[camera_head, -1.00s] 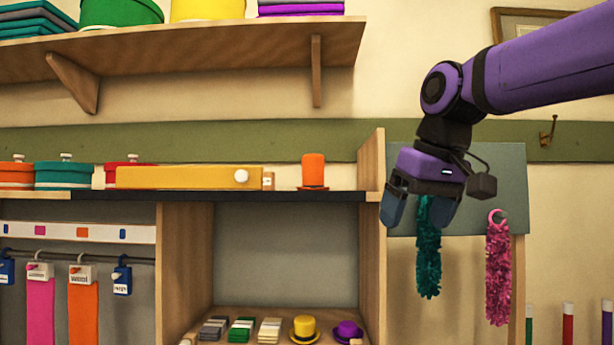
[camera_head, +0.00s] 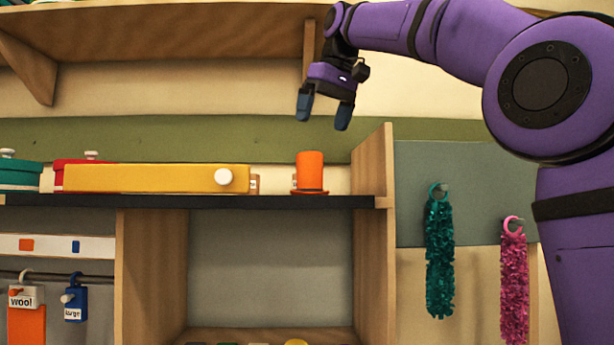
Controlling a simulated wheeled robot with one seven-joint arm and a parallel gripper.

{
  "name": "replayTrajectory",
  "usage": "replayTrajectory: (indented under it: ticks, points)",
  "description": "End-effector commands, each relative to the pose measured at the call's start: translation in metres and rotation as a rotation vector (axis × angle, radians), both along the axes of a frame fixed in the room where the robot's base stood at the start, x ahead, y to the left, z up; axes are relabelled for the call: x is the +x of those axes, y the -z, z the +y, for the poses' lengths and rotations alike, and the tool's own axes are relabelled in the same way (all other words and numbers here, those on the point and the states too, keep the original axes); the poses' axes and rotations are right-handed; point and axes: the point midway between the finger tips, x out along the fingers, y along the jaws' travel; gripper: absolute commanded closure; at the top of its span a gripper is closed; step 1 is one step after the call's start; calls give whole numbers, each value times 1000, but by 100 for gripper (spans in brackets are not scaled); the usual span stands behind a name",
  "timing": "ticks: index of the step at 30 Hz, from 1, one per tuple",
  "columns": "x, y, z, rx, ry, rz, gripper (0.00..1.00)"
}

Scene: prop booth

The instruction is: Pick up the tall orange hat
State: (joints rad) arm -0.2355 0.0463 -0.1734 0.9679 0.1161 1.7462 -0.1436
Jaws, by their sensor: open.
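The tall orange hat (camera_head: 310,172) stands upright on the dark shelf top (camera_head: 270,202), near its right end. It has a narrow brim and a darker band at its base. My gripper (camera_head: 324,114) is above the hat and slightly to its right in the picture, pointing down. Its two dark blue fingers are apart with nothing between them. A clear gap shows between the fingertips and the top of the hat.
A long yellow box (camera_head: 140,179) with a white knob lies left of the hat, with a small tag between. A wooden side panel (camera_head: 373,165) rises to the right. An upper wooden shelf (camera_head: 180,40) is behind my gripper. Teal (camera_head: 439,255) and pink (camera_head: 514,280) garlands hang at right.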

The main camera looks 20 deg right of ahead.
Motion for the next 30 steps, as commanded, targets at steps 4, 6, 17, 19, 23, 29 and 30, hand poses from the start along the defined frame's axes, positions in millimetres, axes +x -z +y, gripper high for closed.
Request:
replayTrajectory:
  ticks: [4,6,17,19,23,29,30]
  points:
    - [7,21,3,0,0,3,9]
    - [11,30,4,0,0,3,9]
    - [22,57,10,-1,0,3,9]
    - [26,66,13,-1,0,3,9]
    - [32,81,16,-1,0,2,9]
    - [36,89,16,0,0,0,9]
    - [36,89,16,0,0,0,9]
